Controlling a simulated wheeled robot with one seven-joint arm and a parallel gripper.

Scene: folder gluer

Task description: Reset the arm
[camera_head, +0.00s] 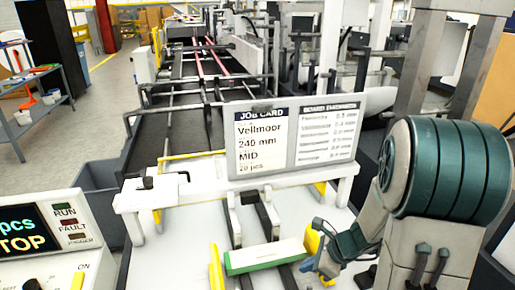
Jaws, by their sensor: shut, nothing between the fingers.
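My arm comes in from the right, and its large grey and dark green link covers the right side of the view. My gripper (318,258) is low at the centre right, over the front of the machine. It is shut and empty. Its fingers are small here and partly hidden by its own body. A long block with a white top and green front edge (265,257) lies on the machine's front bed, just left of my gripper. I cannot tell whether they touch.
A job card board (294,135) stands on the white crossbar (205,190). Yellow guides (216,268) stand near the block. A control panel (48,240) is at the lower left. A grey bin (98,190) is beside the machine. Open floor (100,115) lies left of the conveyor.

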